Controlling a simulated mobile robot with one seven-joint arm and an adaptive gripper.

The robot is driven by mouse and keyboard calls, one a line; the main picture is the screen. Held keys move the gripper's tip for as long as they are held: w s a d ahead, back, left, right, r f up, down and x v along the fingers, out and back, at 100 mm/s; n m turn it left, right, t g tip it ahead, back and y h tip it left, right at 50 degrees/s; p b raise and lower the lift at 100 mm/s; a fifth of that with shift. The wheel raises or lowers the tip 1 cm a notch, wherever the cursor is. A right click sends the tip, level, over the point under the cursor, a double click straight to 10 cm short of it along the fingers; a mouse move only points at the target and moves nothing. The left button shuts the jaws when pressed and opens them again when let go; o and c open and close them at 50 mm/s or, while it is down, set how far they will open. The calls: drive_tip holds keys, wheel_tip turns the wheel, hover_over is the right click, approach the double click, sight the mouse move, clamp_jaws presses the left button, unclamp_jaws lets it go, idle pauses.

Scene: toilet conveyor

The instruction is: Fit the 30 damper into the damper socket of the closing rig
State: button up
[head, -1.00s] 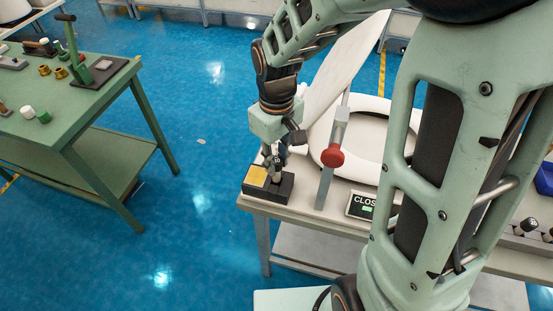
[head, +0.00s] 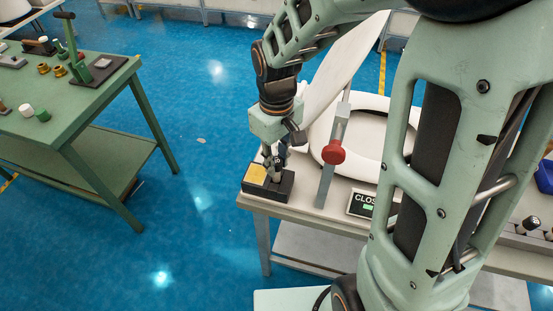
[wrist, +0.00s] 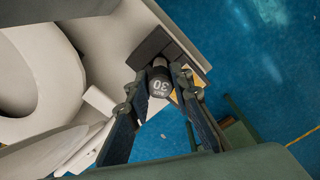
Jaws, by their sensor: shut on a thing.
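The 30 damper (wrist: 158,82), a dark cylinder with a white "30" on its end, is between the fingers of my gripper (wrist: 157,88) in the wrist view. My gripper is shut on it. In the head view my gripper (head: 274,164) points down over the damper socket (head: 286,187), a dark block with a yellow pad at the near left corner of the closing rig's table. The damper's lower end meets the block in both views; how deep it sits is hidden. The block also shows behind the damper in the wrist view (wrist: 150,46).
A toilet seat (head: 324,146) with raised lid stands behind the block. A post with a red knob (head: 333,153) and a "CLOS" display (head: 361,204) are close on the right. More dampers (head: 531,224) stand at the far right. A green table (head: 95,110) is apart on the left.

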drive_tip(key=shift+f+b, duration=1.2)
drive_tip(key=shift+f, duration=0.5)
drive_tip(key=o, duration=1.1)
wheel_tip(320, 180, up, 12)
drive_tip(key=shift+r, duration=0.1)
